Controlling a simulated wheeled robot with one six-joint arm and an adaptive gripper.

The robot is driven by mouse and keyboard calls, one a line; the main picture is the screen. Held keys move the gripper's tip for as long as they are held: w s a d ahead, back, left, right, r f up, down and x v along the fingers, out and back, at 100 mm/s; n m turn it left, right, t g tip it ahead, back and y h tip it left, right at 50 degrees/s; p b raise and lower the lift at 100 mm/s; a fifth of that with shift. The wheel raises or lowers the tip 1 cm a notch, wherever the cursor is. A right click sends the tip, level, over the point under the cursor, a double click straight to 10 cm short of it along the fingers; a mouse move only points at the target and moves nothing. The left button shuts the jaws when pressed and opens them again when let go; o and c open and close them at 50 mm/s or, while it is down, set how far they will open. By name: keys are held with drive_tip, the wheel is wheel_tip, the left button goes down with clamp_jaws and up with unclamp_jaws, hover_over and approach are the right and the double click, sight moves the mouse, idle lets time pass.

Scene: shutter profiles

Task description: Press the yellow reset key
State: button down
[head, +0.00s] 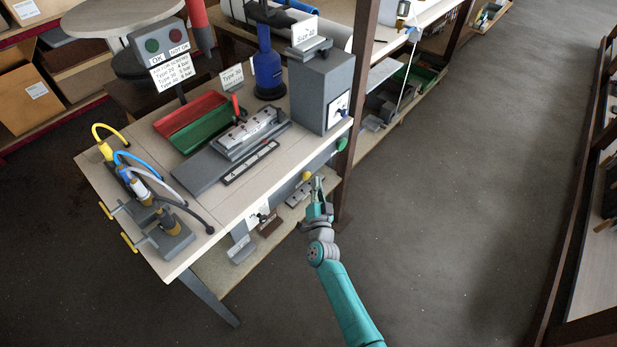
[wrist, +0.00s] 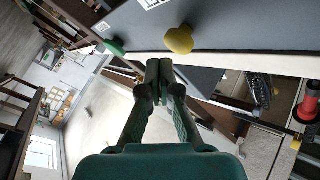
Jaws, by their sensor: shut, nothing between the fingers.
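The yellow reset key (head: 306,175) is a round knob on the front edge panel of the workbench. In the wrist view the yellow key (wrist: 179,40) stands out from a dark grey panel, just above and slightly right of the fingertips. My gripper (head: 317,183) is beside the key in the head view, a little to its right. In the wrist view my gripper (wrist: 160,70) is shut with its fingertips together and nothing between them. The tips look close to the key; I cannot tell the exact gap, but no contact shows.
A green button (head: 341,144) sits on the same panel, right of the yellow key, and shows in the wrist view (wrist: 114,46) left of it. A brown post (head: 352,160) stands near my gripper's right. Parts lie on the lower shelf (head: 215,272). The floor (head: 460,200) at right is clear.

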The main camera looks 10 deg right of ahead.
drive_tip(key=shift+s+d, duration=0.75)
drive_tip(key=shift+s, duration=0.25)
drive_tip(key=shift+s+d, duration=0.75)
drive_tip(key=shift+s, duration=0.25)
drive_tip(key=s+f+n+g+y, duration=0.15)
drive_tip(key=s+n, duration=0.35)
drive_tip(key=s, duration=2.5)
drive_tip(key=s+r+n+g, duration=0.1)
drive_tip(key=s+r+n, duration=0.1)
drive_tip(key=s+r, duration=0.6)
drive_tip(key=s+r+n+g+y, duration=0.1)
drive_tip(key=s+r+n+g, duration=0.1)
drive_tip(key=s+r, duration=0.6)
drive_tip(key=f+v, duration=0.1)
drive_tip(key=v, duration=0.4)
drive_tip(key=shift+s+a, duration=0.3)
drive_tip(key=shift+s, duration=0.1)
